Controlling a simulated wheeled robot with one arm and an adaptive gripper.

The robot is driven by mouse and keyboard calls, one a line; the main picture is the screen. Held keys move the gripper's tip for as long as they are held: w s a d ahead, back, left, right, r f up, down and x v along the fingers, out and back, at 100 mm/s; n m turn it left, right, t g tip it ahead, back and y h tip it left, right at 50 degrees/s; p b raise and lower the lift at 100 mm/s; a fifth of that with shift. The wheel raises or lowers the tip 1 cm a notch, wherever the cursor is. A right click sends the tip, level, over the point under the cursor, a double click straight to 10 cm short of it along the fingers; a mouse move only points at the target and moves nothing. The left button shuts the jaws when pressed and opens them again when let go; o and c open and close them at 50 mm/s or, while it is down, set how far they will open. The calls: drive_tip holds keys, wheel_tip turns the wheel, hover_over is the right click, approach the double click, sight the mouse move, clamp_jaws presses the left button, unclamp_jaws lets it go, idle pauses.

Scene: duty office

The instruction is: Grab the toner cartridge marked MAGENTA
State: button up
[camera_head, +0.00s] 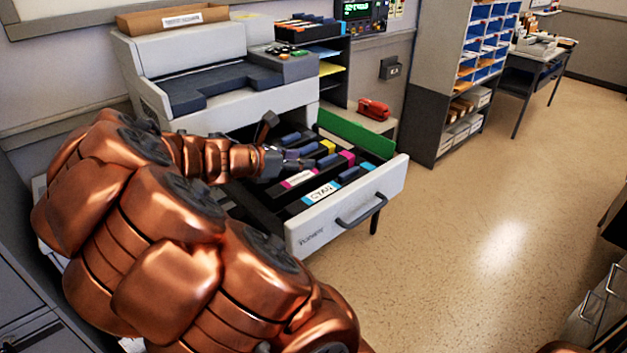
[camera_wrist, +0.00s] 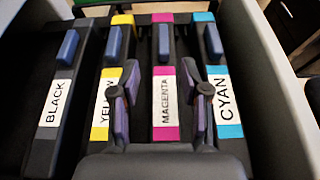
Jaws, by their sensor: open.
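The magenta toner cartridge (camera_wrist: 165,130) lies in the open printer drawer, between the yellow cartridge (camera_wrist: 106,100) and the cyan cartridge (camera_wrist: 222,90). It has magenta bands, a white label reading MAGENTA and a blue raised handle (camera_wrist: 163,42). I cannot tell how far above the cartridge the fingers are. In the head view, my gripper (camera_head: 298,160) is over the drawer.
The black cartridge (camera_wrist: 56,90) lies at the far left in the wrist view. A green panel (camera_head: 350,133) stands at the back side. A red stapler-like object (camera_head: 373,109) sits beyond. Open floor lies right.

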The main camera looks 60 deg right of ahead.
sight(318, 163)
drive_tip(key=x, duration=0.4)
drive_tip(key=shift+s+f, duration=0.3)
drive_tip(key=shift+f, duration=0.1)
drive_tip(key=shift+x, duration=0.8)
drive_tip(key=shift+w, duration=0.1)
drive_tip(key=shift+c, duration=0.2)
clamp_jaws()
